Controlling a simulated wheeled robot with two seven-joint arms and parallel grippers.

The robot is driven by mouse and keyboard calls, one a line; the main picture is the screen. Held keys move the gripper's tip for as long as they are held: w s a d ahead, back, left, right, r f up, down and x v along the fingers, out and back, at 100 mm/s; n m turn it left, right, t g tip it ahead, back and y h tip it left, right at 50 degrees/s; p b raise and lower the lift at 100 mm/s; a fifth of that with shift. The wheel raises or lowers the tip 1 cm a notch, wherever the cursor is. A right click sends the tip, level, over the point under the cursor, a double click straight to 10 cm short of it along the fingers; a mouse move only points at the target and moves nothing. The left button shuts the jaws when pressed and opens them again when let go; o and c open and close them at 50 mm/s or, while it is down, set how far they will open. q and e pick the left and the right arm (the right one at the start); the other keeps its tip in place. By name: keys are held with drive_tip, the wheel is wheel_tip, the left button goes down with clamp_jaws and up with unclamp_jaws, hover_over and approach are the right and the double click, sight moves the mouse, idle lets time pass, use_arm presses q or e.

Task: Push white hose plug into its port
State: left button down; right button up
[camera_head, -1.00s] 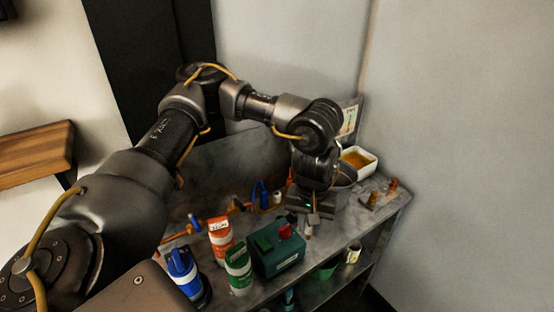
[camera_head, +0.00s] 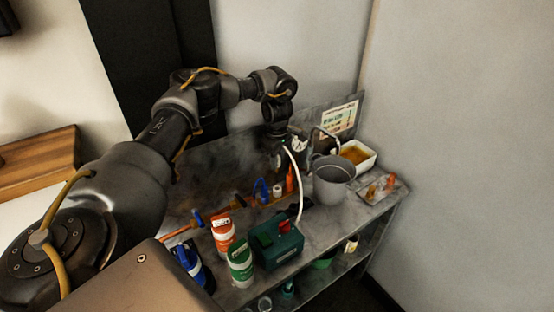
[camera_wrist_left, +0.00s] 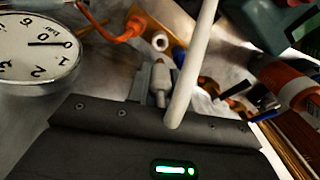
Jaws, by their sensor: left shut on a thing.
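The white hose (camera_head: 297,185) rises in an arc from the green box (camera_head: 281,250) to my left gripper (camera_head: 280,153). In the left wrist view, my left gripper (camera_wrist_left: 155,80) is shut on the pale hose plug (camera_wrist_left: 160,82), and the white hose (camera_wrist_left: 195,70) crosses in front of it. A round white port (camera_wrist_left: 160,42) with a dark hole shows just beyond the plug's tip, apart from it in the picture. In the head view the port (camera_head: 277,190) sits between a blue hose and an orange plug. My right gripper is not in view.
A blue hose (camera_head: 261,188) and an orange plug (camera_head: 289,179) flank the port closely. A grey pot (camera_head: 333,182) stands to the right, with a white tray (camera_head: 371,163) behind. A dial gauge (camera_wrist_left: 38,45) is close by. Bottles (camera_head: 223,234) stand in front.

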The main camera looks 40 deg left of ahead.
sight(277, 171)
use_arm(q)
drive_tip(key=shift+f+b, duration=0.75)
drive_tip(key=shift+f, duration=0.2)
wheel_tip(277, 171, down, 4)
drive_tip(key=b, duration=0.3)
drive_tip(key=shift+r, duration=0.25)
drive_tip(key=shift+f+b, duration=0.55)
drive_tip(key=shift+f, duration=0.6)
